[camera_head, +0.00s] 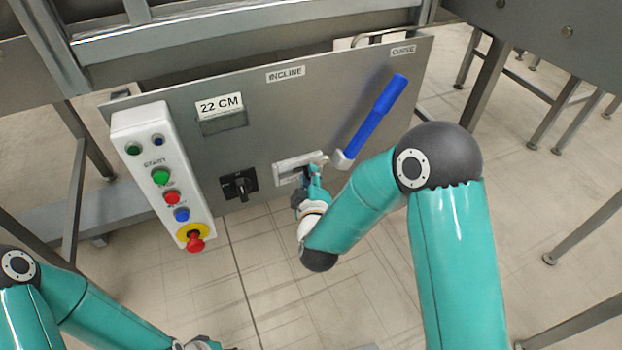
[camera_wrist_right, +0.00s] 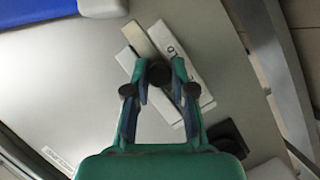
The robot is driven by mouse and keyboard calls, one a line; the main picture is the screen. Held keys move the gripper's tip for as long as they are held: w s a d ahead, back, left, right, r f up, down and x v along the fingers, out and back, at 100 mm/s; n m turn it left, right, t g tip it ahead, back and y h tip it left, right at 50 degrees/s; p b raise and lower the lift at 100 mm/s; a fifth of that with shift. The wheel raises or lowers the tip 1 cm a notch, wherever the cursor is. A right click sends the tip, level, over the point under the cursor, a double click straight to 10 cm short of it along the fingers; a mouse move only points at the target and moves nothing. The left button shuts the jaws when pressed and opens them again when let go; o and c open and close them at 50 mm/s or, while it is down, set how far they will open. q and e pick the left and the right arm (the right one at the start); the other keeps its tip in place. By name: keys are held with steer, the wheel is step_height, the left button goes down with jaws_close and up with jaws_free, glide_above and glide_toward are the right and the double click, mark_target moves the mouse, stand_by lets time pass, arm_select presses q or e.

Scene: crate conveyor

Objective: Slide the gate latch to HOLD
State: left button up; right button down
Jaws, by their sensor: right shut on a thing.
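The gate latch is a pale plate (camera_head: 285,171) low on the grey panel. In the right wrist view the plate (camera_wrist_right: 203,92) runs diagonally, with a metal strip (camera_wrist_right: 137,38) beside it and a dark round knob (camera_wrist_right: 158,74). My right gripper (camera_head: 312,178) is at the plate's right part in the head view. In the wrist view its fingers (camera_wrist_right: 159,79) are closed on the dark knob from both sides. The plate's lettering is too small to read and partly hidden. My left gripper (camera_head: 200,343) shows only partly at the bottom edge, its fingers unclear.
A blue-gripped lever (camera_head: 377,112) stands close right of the latch. A black rotary switch (camera_head: 239,186) is to its left, below a display (camera_head: 223,122) labelled 22 CM. A white button box (camera_head: 155,150) with a red stop button (camera_head: 195,243) is farther left. Open floor lies below the panel.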

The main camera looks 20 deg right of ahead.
steer(key=shift+d+f, duration=0.1)
steer(key=shift+d, duration=0.1)
steer(key=c, duration=1)
jaws_free()
steer(key=shift+o, duration=0.2)
steer(key=v, duration=0.7)
steer(key=shift+s, duration=0.25)
